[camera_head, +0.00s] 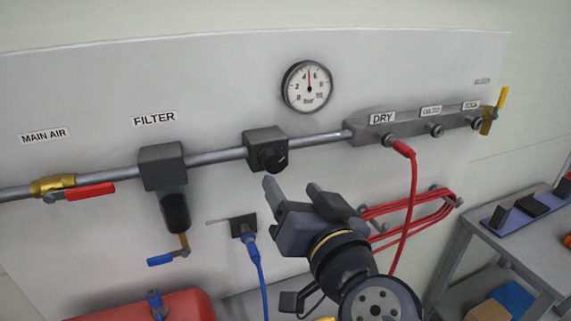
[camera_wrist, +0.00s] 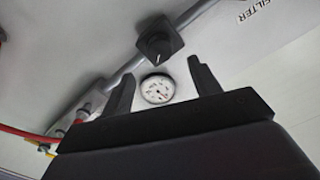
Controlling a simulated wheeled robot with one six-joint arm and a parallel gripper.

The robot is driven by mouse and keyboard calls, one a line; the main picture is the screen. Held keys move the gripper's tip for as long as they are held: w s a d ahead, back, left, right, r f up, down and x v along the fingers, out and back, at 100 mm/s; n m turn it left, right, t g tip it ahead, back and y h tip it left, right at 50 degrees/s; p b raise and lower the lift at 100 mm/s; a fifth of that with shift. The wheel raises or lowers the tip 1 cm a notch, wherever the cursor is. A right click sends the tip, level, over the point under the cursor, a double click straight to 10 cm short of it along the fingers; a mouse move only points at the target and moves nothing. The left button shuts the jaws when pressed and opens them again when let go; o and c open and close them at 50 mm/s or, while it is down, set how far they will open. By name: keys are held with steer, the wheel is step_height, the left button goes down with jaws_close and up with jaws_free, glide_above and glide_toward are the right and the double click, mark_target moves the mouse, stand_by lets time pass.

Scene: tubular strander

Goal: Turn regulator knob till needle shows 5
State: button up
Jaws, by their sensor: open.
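The black regulator knob (camera_head: 272,158) sits on a dark block on the grey pipe; it also shows in the wrist view (camera_wrist: 157,46). The round white gauge (camera_head: 307,87) is above and right of it in the head view, its red needle pointing nearly straight up between 4 and 6, at about 5. In the wrist view the gauge (camera_wrist: 157,89) is too small to read. My gripper (camera_head: 290,186) is open and empty, just below the knob in the head view. In the wrist view its fingers (camera_wrist: 160,72) are spread apart, with the knob beyond them, untouched.
The filter (camera_head: 162,166) hangs left of the regulator. A manifold (camera_head: 415,124) with a red hose (camera_head: 411,200) is to the right. Coiled red hose (camera_head: 425,210) hangs behind my arm. A blue-hosed socket (camera_head: 243,227) is below, and a grey bench (camera_head: 535,240) stands at right.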

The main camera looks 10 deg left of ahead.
steer(key=shift+p+v, duration=0.55)
steer(key=shift+v, duration=0.75)
stand_by(2.5)
